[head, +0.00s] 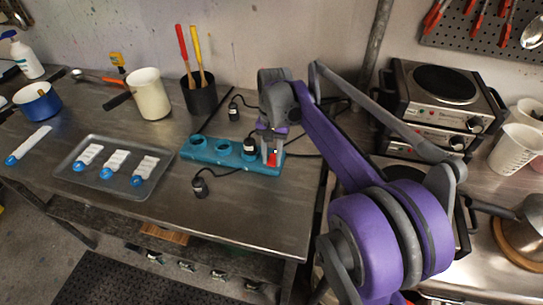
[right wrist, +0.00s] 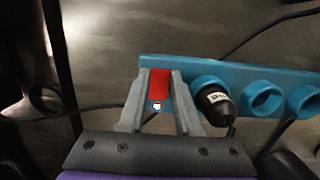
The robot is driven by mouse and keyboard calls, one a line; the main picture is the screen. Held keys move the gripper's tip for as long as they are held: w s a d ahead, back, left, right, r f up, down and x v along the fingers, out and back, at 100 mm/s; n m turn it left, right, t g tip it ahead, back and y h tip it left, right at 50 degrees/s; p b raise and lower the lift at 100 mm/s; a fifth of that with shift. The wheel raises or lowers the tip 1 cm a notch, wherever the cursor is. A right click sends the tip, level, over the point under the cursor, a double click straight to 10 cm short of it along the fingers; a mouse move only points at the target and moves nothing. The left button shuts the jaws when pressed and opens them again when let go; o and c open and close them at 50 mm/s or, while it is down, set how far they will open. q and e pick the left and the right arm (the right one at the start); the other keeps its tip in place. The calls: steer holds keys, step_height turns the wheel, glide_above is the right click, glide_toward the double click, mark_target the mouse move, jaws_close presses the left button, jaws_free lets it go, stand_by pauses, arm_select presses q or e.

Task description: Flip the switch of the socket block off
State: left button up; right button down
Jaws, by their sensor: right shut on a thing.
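The teal socket block (head: 205,156) lies on the steel table in the head view, with several round sockets in a row. Its red switch (head: 272,159) is at the right end. My right gripper (head: 271,146) reaches down over that end. In the right wrist view the two grey fingers (right wrist: 159,105) stand on either side of the red switch (right wrist: 159,82), shut on it at the block's end (right wrist: 235,72). A white mark shows just below the red part. Whether the switch is on or off cannot be told. My left gripper is out of view.
A black plug (right wrist: 215,104) sits in the socket nearest the switch. Another plug (head: 200,187) lies loose in front of the block, and one (head: 233,110) behind it. A tray (head: 70,177) lies left; a hot plate (head: 440,85) stands right.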

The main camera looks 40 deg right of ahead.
mark_target(274, 154)
steer(key=shift+w+d+r+g+y, duration=0.1)
steer(key=shift+w+d+g+y, duration=0.05)
steer(key=shift+g+y, duration=0.45)
steer(key=c, duration=0.6)
jaws_free()
steer(key=p+v, duration=0.1)
steer(key=v, duration=1)
